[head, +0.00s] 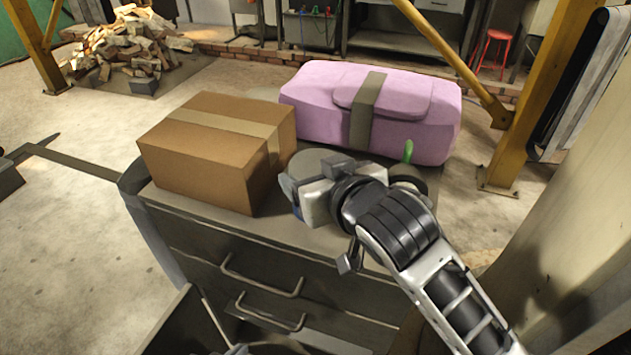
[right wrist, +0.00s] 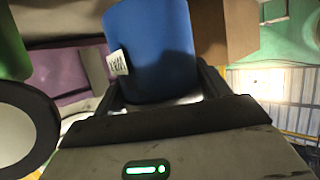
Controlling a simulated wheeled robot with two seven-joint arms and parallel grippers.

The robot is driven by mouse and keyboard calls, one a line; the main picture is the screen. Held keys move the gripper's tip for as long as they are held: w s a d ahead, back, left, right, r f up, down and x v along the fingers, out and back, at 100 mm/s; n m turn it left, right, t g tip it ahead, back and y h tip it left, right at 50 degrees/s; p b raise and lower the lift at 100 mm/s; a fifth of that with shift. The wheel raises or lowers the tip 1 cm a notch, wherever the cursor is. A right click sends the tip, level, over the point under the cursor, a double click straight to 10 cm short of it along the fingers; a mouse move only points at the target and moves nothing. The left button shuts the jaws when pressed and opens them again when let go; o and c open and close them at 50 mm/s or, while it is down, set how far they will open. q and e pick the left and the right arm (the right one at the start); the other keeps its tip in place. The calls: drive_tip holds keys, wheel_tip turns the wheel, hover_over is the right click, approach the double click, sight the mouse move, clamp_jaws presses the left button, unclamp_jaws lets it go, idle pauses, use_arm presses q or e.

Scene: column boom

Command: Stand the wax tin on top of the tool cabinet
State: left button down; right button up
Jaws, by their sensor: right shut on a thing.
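The wax tin (right wrist: 152,50) is a blue cylinder with a small white label in the right wrist view. In the head view a round grey top (head: 318,158), which looks like its lid, shows behind my right gripper (head: 300,195), with a little blue below. My right gripper, also in the right wrist view (right wrist: 158,95), is shut on the tin, a finger on each side. The tool cabinet (head: 265,240) is grey with drawers. The tin is over its top, between box and bag; whether its base touches is hidden. My left gripper is not in view.
A cardboard box (head: 205,165) stands left of the tin on the cabinet. A lilac bag (head: 315,98) lies behind. A green-handled object (head: 408,151) with a dark round part is close right of my gripper. A yellow post (head: 530,110) stands at right.

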drive_tip(key=f, duration=0.3)
drive_tip(key=shift+w+d+f, duration=0.15)
drive_tip(key=shift+w+f, duration=0.05)
drive_tip(key=shift+w, duration=0.2)
drive_tip(key=shift+s+f, duration=0.1)
drive_tip(key=shift+f, duration=0.1)
drive_tip(key=o, duration=1)
drive_tip(key=shift+f, duration=0.1)
drive_tip(key=v, duration=1.2)
